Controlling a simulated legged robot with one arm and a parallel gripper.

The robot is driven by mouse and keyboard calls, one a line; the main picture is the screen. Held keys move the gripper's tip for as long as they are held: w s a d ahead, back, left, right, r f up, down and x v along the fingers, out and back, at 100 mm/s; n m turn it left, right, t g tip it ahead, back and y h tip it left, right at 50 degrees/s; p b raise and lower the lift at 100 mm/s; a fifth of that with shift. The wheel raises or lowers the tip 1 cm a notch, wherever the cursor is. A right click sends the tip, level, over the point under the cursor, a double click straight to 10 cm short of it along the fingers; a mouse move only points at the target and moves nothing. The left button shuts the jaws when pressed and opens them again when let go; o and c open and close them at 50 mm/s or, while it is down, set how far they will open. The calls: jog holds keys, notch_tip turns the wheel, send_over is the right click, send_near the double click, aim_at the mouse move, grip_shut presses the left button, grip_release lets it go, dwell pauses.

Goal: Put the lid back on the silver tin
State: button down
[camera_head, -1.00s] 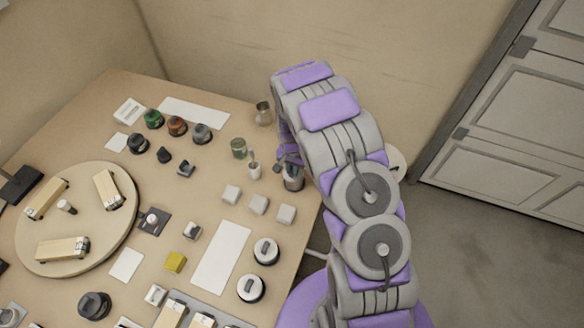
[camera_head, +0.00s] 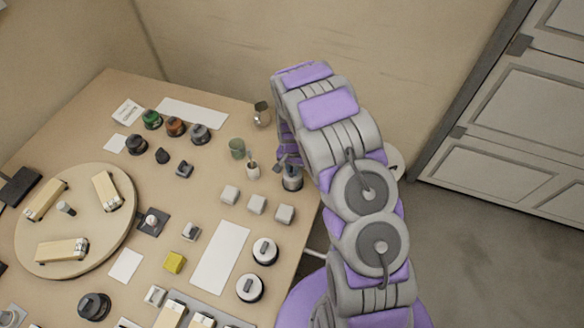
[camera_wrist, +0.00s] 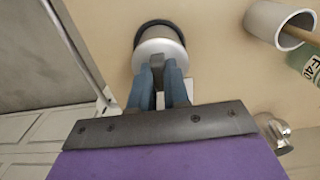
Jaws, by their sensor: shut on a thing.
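The silver tin (camera_head: 292,181) stands near the right edge of the bench in the head view, just below my gripper. In the wrist view a round silver piece with a dark rim (camera_wrist: 160,45) lies beyond my fingertips; I take it as the lid on or over the tin. My gripper (camera_wrist: 158,75) is shut on the dark knob (camera_wrist: 157,62) of this lid. The gripper and the arm hide part of the tin in the head view. I cannot tell whether the lid is seated on the tin or slightly above it.
A white cup (camera_head: 253,171) with a stick in it stands close to the left of the tin. Several pale blocks (camera_head: 257,205) lie in front. The bench's right edge is close.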

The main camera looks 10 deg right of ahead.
jog(key=c, duration=0.5)
grip_release()
jog(key=shift+c, duration=0.2)
jog(key=shift+r+p, duration=1.1)
jog(key=shift+r, duration=2.4)
jog(key=shift+c, duration=0.3)
grip_shut()
